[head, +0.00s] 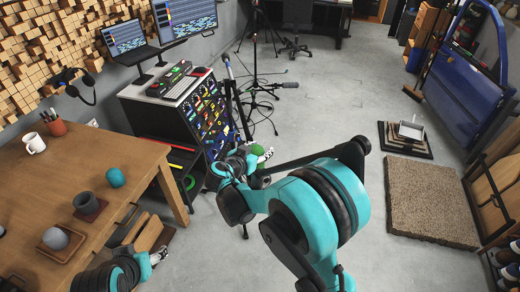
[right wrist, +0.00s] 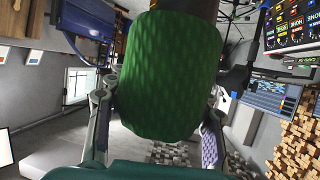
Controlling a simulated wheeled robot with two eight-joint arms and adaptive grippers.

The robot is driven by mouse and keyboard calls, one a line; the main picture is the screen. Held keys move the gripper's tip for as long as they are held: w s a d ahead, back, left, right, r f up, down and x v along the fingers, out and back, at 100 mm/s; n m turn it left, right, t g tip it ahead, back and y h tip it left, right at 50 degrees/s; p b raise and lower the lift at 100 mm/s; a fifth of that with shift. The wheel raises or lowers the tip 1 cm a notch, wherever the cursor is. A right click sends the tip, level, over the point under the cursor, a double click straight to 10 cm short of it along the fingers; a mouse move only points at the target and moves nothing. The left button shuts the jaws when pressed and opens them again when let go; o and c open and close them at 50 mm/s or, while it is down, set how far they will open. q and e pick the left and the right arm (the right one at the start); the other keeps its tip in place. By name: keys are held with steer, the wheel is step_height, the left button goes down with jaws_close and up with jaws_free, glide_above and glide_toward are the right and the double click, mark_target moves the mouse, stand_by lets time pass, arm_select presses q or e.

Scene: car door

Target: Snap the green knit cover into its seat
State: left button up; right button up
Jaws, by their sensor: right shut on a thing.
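The green knit cover (right wrist: 170,75) fills the middle of the right wrist view, rounded and ribbed, with its lower end towards my palm. My right gripper (right wrist: 160,112) has a finger on each side of it and is shut on it. A dark, blurred cylindrical part (right wrist: 184,9) shows at the cover's upper end; whether they touch or are joined I cannot tell. In the head view, only a small part of the cover (head: 257,150) shows at my right gripper (head: 263,158), beside the black stand. My left gripper (head: 160,256) is at the table's right side, its fingers too small to read.
The wooden table (head: 85,165) holds a mug, a pen cup, and teal and grey round objects. A control rack (head: 205,115) stands left of my right gripper. Tripod legs (head: 262,92) stand behind it. A blue car door (head: 470,75) and brown mat (head: 430,200) are at right.

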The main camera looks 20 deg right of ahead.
steer(key=o, duration=0.9)
steer(key=v, duration=1.2)
steer(key=shift+d, duration=0.1)
steer(key=s+d+f+n+g+y, duration=0.25)
steer(key=s+d+n+y, duration=0.35)
steer(key=s, duration=0.4)
steer(key=s+f+n+y, duration=0.1)
steer(key=s+n+y, duration=0.2)
steer(key=s, duration=0.7)
steer(key=shift+s+a+f+y, duration=0.2)
steer(key=shift+a+f+y, duration=0.1)
